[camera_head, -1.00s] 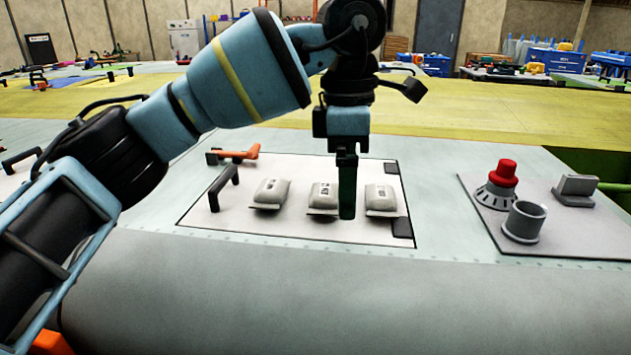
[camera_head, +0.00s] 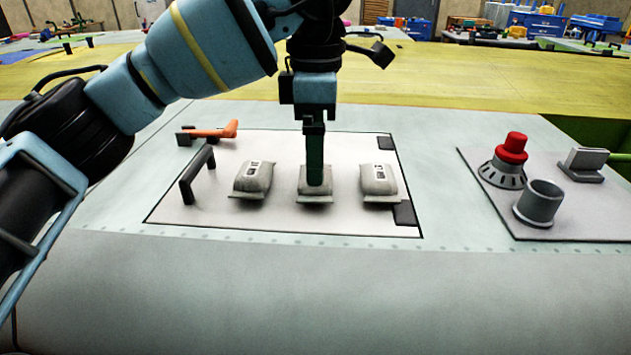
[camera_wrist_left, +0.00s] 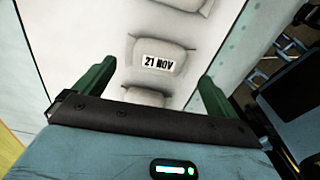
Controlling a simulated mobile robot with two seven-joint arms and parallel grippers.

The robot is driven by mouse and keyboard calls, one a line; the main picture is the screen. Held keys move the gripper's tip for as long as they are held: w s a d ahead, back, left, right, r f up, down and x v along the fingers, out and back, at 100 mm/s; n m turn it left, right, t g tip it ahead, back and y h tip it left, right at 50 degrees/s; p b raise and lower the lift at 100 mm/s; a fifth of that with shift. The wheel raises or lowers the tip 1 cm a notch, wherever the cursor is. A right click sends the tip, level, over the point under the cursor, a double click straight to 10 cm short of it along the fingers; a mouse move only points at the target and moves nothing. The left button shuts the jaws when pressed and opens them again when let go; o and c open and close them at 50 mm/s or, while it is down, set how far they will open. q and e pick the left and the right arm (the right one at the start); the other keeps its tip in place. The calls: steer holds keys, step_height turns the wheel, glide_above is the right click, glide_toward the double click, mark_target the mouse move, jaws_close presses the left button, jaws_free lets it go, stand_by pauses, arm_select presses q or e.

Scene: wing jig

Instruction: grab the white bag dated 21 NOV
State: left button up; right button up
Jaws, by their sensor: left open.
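Three white bags lie in a row on a white panel (camera_head: 230,215). In the left wrist view the middle bag (camera_wrist_left: 162,55) reads 21 NOV and lies ahead of my left gripper (camera_wrist_left: 155,82), whose green fingers are spread apart and empty. In the head view my left gripper (camera_head: 315,183) points down in front of or over the middle bag (camera_head: 316,196), hiding its label; I cannot tell whether they touch. The left bag (camera_head: 253,180) and right bag (camera_head: 378,184) have labels too small to read. My right gripper is out of view.
A black handle (camera_head: 197,174) and an orange lever (camera_head: 212,133) stand left of the bags. On the right, a grey plate (camera_head: 480,205) carries a red knob (camera_head: 512,148), a grey cup (camera_head: 540,203) and a small block (camera_head: 584,164). The front surface is clear.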

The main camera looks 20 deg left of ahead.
arm_select(q)
steer(key=shift+f, duration=2.5)
steer(key=shift+c, duration=0.5)
steer(key=c, duration=1)
steer(key=shift+r, duration=0.15)
steer(key=shift+r, duration=1.55)
steer(key=shift+s+d+r, duration=0.1)
steer(key=shift+s, duration=0.15)
steer(key=s+d, duration=0.1)
steer(key=s, duration=0.4)
steer(key=s+d+r, duration=0.1)
steer(key=s+d, duration=0.1)
steer(key=s, duration=0.2)
steer(key=s+d+b, duration=0.1)
steer(key=s, duration=0.4)
steer(key=shift+s+d+r, duration=0.2)
steer(key=shift+s+d, duration=0.1)
steer(key=shift+s, duration=0.05)
